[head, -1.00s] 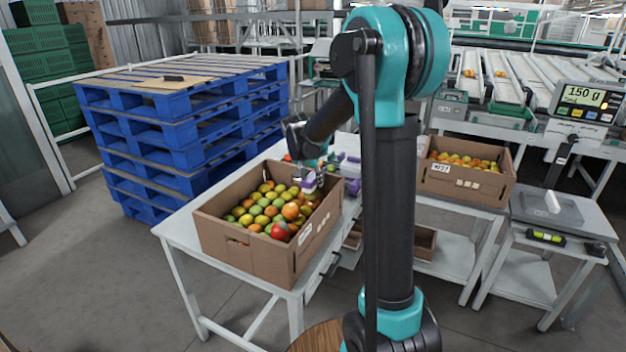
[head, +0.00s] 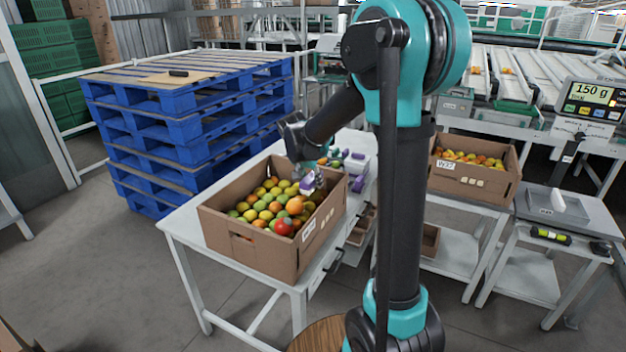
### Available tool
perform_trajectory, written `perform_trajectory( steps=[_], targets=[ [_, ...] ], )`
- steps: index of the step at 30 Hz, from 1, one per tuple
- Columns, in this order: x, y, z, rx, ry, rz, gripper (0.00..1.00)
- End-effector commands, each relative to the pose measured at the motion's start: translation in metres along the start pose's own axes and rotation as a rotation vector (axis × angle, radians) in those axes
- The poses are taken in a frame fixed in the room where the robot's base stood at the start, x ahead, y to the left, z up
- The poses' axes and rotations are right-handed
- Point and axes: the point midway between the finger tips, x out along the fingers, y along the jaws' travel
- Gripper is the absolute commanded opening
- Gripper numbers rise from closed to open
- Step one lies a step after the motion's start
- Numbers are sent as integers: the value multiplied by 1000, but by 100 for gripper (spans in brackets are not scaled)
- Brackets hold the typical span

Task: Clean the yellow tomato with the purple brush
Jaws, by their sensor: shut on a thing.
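My gripper (head: 311,174) is above the back right corner of a cardboard box (head: 285,256) full of tomatoes. It is shut on a small purple thing, which looks like the purple brush (head: 307,187); its lower end is at the tomatoes, but I cannot tell whether it touches one. The box holds green, yellow, orange and red tomatoes. Several look yellow, such as a yellow tomato (head: 270,183) near the back. The gripper and brush are small here, and the tomato right under the brush is partly hidden.
The box stands on a white table (head: 183,226). Other purple items (head: 357,184) lie behind it, partly hidden. Blue pallets (head: 190,125) are stacked at the left. A second tomato box (head: 470,187) and a scale stand (head: 555,215) are at the right.

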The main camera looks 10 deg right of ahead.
Motion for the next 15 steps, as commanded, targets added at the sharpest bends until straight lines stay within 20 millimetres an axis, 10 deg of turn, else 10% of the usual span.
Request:
perform_trajectory(
  steps=[15],
  targets=[
    [5, 1, -8, 2, -3, 0, 0]
  ],
)
